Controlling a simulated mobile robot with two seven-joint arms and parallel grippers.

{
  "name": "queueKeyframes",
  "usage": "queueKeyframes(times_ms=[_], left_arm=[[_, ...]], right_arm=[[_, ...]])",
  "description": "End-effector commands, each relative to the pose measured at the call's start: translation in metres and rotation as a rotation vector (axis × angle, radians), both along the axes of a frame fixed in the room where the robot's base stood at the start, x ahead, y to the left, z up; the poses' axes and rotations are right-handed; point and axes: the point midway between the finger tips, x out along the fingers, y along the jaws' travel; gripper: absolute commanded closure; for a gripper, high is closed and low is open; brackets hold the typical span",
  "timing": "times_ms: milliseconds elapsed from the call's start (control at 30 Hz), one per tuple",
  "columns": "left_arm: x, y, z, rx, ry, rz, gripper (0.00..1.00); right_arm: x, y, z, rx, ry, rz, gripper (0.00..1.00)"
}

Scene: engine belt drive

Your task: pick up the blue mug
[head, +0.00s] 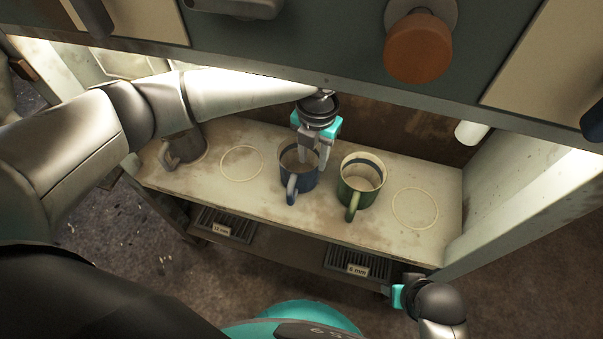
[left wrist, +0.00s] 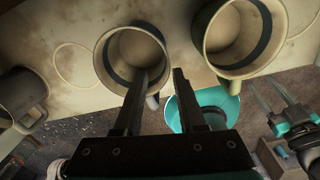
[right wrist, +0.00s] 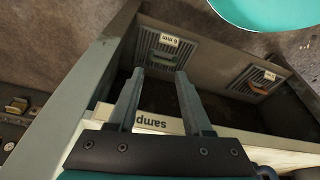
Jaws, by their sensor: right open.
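The blue mug (head: 308,181) stands upright on the worn shelf, its handle facing me. My left gripper (head: 314,160) is right above and behind it in the head view, pointing down. In the left wrist view, the open left jaws (left wrist: 160,76) show one finger across the inside of the blue mug (left wrist: 130,48) and the other beyond its right side. Whether either finger touches the mug I cannot tell. My right gripper (right wrist: 158,78) is open and empty, low at the shelf's front right; it shows partly in the head view (head: 396,296).
A green mug (head: 353,193) stands close to the right of the blue one. A grey mug (head: 187,148) stands at the left end of the shelf. Two ringed spots (head: 415,228) on the shelf (head: 250,200) are empty. A panel with an orange knob (head: 417,48) overhangs the shelf.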

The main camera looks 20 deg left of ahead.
Motion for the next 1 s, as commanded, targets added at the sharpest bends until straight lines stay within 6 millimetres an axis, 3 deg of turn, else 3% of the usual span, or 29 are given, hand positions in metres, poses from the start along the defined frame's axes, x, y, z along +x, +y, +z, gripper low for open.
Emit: queueKeyframes(times_ms=[200,467,1000], left_arm=[[0.000,0.000,-0.017,0.000,0.002,0.000,0.60],[0.000,-0.001,-0.024,-0.001,0.000,0.001,0.60],[0.000,-0.006,-0.064,-0.001,0.000,0.003,0.60]], right_arm=[[0.006,0.001,0.015,0.004,-0.026,-0.001,0.50],[0.009,0.001,0.025,0.005,-0.040,-0.002,0.50],[0.013,0.001,0.082,0.016,-0.123,-0.004,0.50]])
